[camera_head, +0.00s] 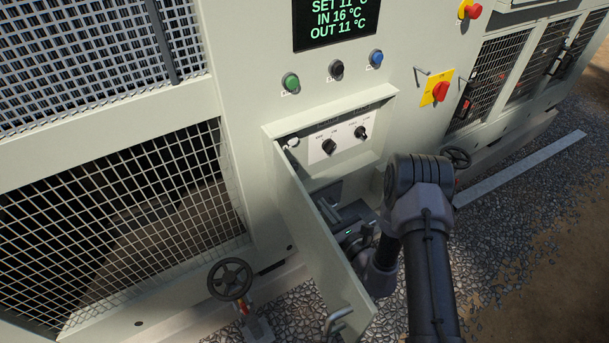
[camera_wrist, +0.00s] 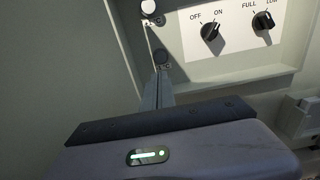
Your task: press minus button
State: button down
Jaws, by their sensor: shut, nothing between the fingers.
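Three round buttons sit in a row under the display: a green one (camera_head: 291,83), a black one (camera_head: 337,68) and a blue one (camera_head: 376,58). Their small labels are too small to read, so I cannot tell which is minus. The display (camera_head: 337,20) reads SET 11 °C, IN 16 °C, OUT 11 °C. My gripper (camera_head: 325,206) is shut and empty, low inside the open cabinet recess, below the buttons and apart from them.
The recess holds a white panel (camera_head: 345,137) with two dark knobs; OFF, ON and FULL are legible in the wrist view. Its open door (camera_head: 317,235) stands left of my gripper. A yellow-backed red switch (camera_head: 440,91) is on the right, and a handwheel (camera_head: 230,279) is lower left.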

jog(key=b+x, duration=0.1)
jog(key=x, duration=1.3)
jog(key=shift+f, duration=0.1)
